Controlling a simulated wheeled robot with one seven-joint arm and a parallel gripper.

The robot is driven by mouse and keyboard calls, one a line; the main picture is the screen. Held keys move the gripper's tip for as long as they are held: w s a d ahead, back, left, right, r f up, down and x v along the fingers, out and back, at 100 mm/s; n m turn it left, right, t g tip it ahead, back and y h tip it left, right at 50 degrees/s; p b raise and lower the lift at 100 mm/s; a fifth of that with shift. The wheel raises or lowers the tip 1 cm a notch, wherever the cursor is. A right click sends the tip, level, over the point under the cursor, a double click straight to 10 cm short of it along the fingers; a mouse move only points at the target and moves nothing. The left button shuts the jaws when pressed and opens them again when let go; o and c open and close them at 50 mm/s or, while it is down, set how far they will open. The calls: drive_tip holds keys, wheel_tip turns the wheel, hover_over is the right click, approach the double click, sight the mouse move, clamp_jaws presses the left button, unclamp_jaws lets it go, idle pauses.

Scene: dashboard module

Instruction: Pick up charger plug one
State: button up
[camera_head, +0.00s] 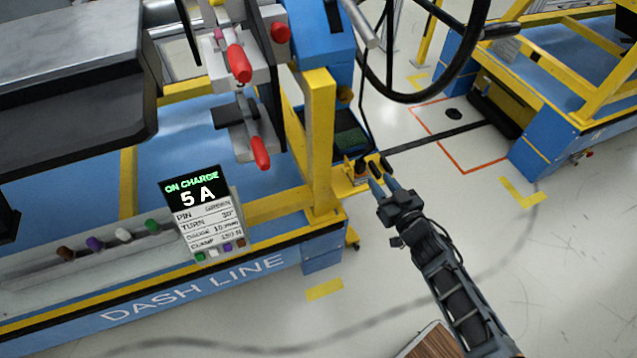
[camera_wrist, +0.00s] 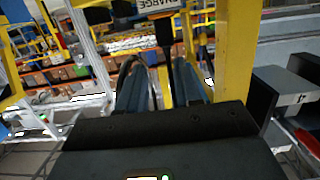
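My gripper (camera_head: 378,178) reaches toward a small yellow bracket (camera_head: 350,187) beside the yellow post of the dash line stand. Small dark plug-like pieces (camera_head: 361,168) stand at the bracket, close to my fingertips; I cannot tell which is charger plug one. In the wrist view my two blue-grey fingers (camera_wrist: 162,82) are apart, with a visible gap between them. A black block with a narrow dark stem (camera_wrist: 163,30) shows beyond and between the fingertips. It appears clear of the fingers, though its exact distance is unclear. Nothing is visibly held.
The blue and yellow dash line stand (camera_head: 190,277) fills the left, with a sign (camera_head: 203,215) reading ON CHARGE 5 A. A yellow post (camera_head: 320,140) stands left of my fingers. A steering wheel (camera_head: 425,95) hangs above. Open floor (camera_head: 450,230) lies to the right.

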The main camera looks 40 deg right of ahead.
sight(363, 165)
drive_tip(key=x, duration=0.5)
drive_tip(key=a+b+x, duration=0.1)
drive_tip(key=x, duration=0.2)
drive_tip(key=shift+w+d+f, duration=0.1)
drive_tip(key=shift+w, duration=0.2)
clamp_jaws()
